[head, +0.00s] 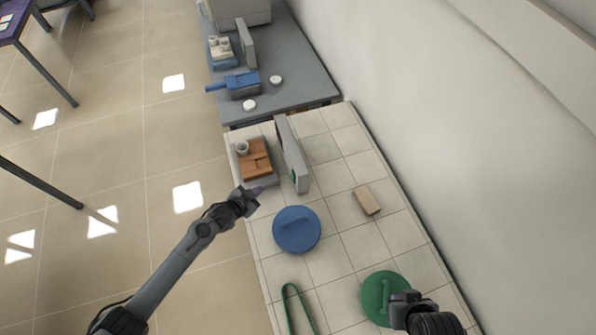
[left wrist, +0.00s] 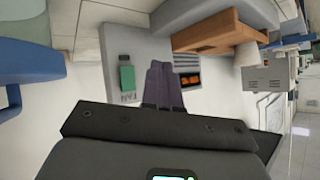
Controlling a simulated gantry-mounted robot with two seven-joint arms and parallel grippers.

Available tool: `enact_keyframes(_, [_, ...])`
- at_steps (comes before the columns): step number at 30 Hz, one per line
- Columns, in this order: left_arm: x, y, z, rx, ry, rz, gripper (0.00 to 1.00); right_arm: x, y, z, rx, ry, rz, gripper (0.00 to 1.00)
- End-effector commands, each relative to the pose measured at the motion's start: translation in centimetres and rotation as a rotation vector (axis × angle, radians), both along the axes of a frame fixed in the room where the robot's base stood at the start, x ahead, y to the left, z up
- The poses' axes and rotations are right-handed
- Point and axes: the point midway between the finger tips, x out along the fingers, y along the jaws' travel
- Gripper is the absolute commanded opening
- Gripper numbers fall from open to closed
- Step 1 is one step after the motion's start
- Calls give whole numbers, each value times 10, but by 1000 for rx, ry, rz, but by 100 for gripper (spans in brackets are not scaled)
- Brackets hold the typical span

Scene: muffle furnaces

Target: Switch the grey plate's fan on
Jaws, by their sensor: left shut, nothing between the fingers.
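The grey plate (head: 291,155) stands upright on the tiled bench beside a brown block. Its end face shows in the left wrist view (left wrist: 103,46), with a green switch (left wrist: 127,78) above an upside-down label reading FAN (left wrist: 128,97). A dark panel with orange marks (left wrist: 188,80) is on the same face. My left gripper (head: 260,190) is shut and empty just in front of this face. Its purple fingertips (left wrist: 162,68) appear between the switch and the dark panel; I cannot tell if they touch. My right gripper (head: 397,299) is over the green lid; its fingers are unclear.
A blue round lid (head: 297,229), a tan block (head: 367,201) and the green lid (head: 375,296) lie on the bench. The brown block (head: 254,160) carries a small cup (head: 242,148). A green strap (head: 290,300) lies at the front. A grey table (head: 300,70) stands behind.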

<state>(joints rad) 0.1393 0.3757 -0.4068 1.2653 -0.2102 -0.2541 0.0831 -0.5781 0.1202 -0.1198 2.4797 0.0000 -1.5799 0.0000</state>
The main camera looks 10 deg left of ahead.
Motion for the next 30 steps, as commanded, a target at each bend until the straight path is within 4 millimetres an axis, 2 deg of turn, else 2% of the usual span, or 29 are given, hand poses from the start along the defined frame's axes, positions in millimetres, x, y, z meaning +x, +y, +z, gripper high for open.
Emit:
enact_keyframes(6, [8, 8, -7, -3, -20, -13, 0, 0, 0, -6, 0, 0, 0, 0])
enact_keyframes(19, [9, 7, -8, -5, -22, -13, 0, -2, 0, -7, 0, 4, 1, 0])
enact_keyframes(23, [12, 3, -9, -6, -22, -14, 0, -2, 0, -10, 0, 4, 0, 0])
enact_keyframes(30, [23, -18, -13, -7, -23, -13, 0, -1, 0, -23, 0, 3, 0, 0])
